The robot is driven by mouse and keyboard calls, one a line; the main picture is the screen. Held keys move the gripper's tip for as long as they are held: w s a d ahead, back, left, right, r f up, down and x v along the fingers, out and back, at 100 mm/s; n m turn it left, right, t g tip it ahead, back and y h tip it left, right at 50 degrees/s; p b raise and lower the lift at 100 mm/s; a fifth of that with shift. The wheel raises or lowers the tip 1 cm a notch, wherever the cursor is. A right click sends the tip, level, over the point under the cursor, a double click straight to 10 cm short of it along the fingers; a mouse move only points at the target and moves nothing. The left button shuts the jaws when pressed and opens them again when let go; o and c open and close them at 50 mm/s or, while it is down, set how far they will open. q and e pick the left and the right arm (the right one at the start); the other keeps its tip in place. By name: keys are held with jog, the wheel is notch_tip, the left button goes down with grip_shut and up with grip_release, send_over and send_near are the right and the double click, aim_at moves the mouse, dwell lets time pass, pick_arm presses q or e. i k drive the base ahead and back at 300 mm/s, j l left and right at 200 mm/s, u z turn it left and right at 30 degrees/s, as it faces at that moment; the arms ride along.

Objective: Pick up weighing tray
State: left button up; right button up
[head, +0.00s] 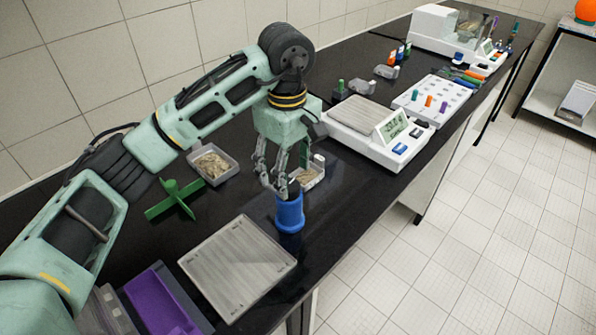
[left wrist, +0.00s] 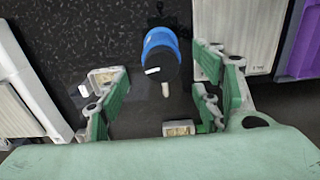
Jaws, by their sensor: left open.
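Two shallow trays could be the weighing tray, and I cannot tell which it is. A pale tray with tan contents (head: 312,183) stands just right of my left gripper (head: 272,183), partly hidden by the fingers. In the left wrist view a pale tray (left wrist: 104,76) shows beside the left-hand finger. A larger grey tray of grains (head: 212,166) stands further left, near the wall. My left gripper points down, open and empty, above and beside the blue cylinder (head: 289,214). In the left wrist view the gripper (left wrist: 163,95) has its fingers wide apart. My right gripper is not in view.
A green cross-shaped piece (head: 174,200), a flat grey plate (head: 238,265) and a purple bin (head: 163,303) lie left of the cylinder. A balance (head: 376,135) and a white rack (head: 432,102) stand to the right. The bench's front edge is near the cylinder.

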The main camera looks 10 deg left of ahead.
aim_at(307, 179)
jog(key=k+l, duration=0.15)
jog(key=l, duration=0.2)
jog(key=k+l, duration=0.15)
jog(key=l, duration=0.2)
jog(key=k+l, duration=0.15)
jog(key=l, duration=0.2)
